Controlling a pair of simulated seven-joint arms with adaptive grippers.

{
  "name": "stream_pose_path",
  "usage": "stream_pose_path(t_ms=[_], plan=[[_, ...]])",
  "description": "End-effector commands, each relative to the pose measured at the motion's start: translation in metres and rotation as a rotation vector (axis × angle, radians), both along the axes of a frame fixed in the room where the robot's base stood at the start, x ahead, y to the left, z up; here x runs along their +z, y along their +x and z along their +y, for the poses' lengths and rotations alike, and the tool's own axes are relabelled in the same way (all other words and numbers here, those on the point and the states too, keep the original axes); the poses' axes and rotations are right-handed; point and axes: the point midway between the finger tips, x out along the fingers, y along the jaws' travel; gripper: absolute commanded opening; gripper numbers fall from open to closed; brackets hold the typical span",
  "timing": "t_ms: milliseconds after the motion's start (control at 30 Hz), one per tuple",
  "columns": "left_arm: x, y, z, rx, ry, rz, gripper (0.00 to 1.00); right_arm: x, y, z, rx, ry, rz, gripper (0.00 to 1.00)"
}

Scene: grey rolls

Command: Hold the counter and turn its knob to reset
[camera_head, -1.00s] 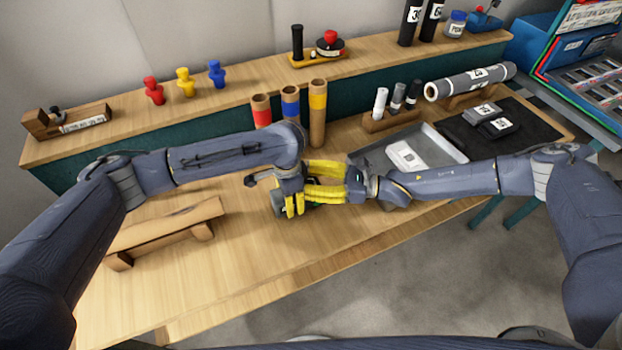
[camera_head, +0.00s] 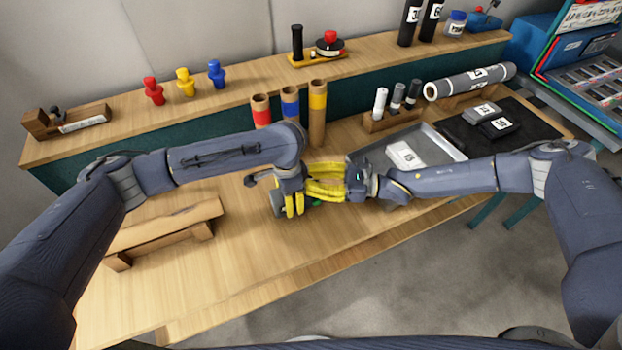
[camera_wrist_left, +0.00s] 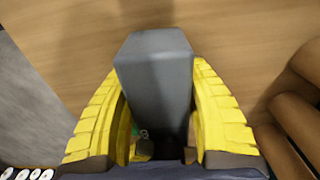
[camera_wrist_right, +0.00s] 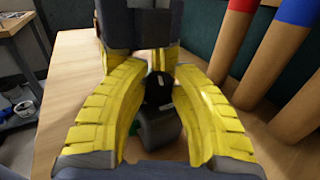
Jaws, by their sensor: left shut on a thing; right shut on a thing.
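The counter is a grey box (camera_wrist_left: 155,75) between the yellow fingers of my left gripper (camera_wrist_left: 160,120) in the left wrist view. My left gripper (camera_head: 294,206) is shut on it near the middle of the table. In the head view, my right gripper (camera_head: 327,182) comes in from the right, and the fingers hide most of the counter.
Cardboard tubes with red, blue and yellow bands (camera_head: 317,115) stand just behind the grippers. A grey tray (camera_head: 437,139) with a white box (camera_head: 405,156) lies to the right. A wooden stand (camera_head: 165,230) is at the left. The front table is clear.

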Motion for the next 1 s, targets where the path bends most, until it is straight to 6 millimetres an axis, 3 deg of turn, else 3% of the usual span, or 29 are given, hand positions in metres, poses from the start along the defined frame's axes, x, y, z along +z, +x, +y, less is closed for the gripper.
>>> stream_pose_path(t_ms=[267,1000], plan=[[0.0001,-0.0008,-0.0012,-0.002,-0.002,0.002,0.06,0.0011,0.0019,0.0025,0.16,0.001,-0.005,0.0],[0.0002,-0.0009,-0.002,-0.002,-0.003,0.001,0.06,0.0012,0.0005,0.0026,0.207,0.002,-0.001,0.0]])
